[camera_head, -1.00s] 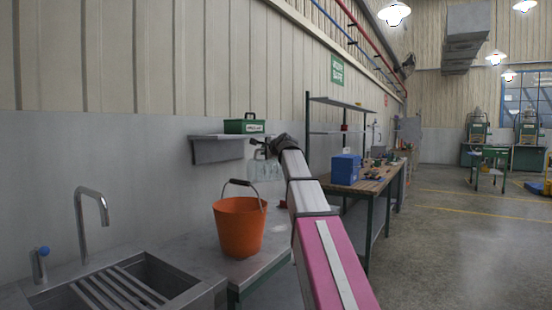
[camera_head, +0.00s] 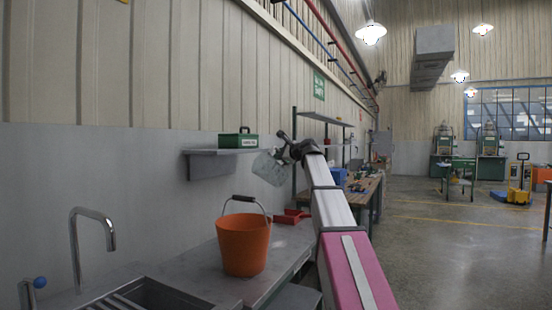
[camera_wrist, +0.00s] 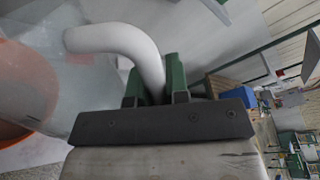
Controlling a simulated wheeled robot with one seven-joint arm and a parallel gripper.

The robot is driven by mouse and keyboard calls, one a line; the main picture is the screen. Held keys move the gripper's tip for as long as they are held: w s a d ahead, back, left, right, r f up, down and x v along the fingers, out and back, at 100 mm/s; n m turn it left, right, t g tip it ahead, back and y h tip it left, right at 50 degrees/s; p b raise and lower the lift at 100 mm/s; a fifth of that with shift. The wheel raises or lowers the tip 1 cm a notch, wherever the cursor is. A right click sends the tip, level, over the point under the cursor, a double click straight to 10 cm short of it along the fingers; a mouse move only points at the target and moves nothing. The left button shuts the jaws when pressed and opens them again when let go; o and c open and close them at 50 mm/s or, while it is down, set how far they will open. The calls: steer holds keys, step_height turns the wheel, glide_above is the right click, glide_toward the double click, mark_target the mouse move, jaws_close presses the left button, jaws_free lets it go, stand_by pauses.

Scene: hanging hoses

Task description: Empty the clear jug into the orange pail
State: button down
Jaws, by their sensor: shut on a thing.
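The clear jug (camera_head: 270,168) is in the air, tilted, above and a little right of the orange pail (camera_head: 243,245). My gripper (camera_head: 288,152) is shut on the jug's handle. In the wrist view the green fingers of my gripper (camera_wrist: 155,78) close around the pale curved handle of the jug (camera_wrist: 116,38). The pail stands upright on the grey bench with its bail raised over its mouth. In the wrist view the pail (camera_wrist: 20,92) shows at the left, partly through the clear jug. I cannot tell how much the jug holds.
A sink with a curved tap (camera_head: 90,225) lies left of the pail. A red tray (camera_head: 291,216) lies on the bench behind the pail. A wall shelf (camera_head: 212,153) holds a green box (camera_head: 238,140) left of the jug. A workbench (camera_head: 362,190) stands farther back.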

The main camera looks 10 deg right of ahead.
steer(key=w+d+m+y, duration=0.2)
steer(key=w+d+m, duration=0.2)
steer(key=d+m, duration=0.3)
steer(key=shift+d+f+m+t, duration=0.2)
steer(key=shift+f+m+t, duration=0.15)
steer(key=shift+m, duration=0.85)
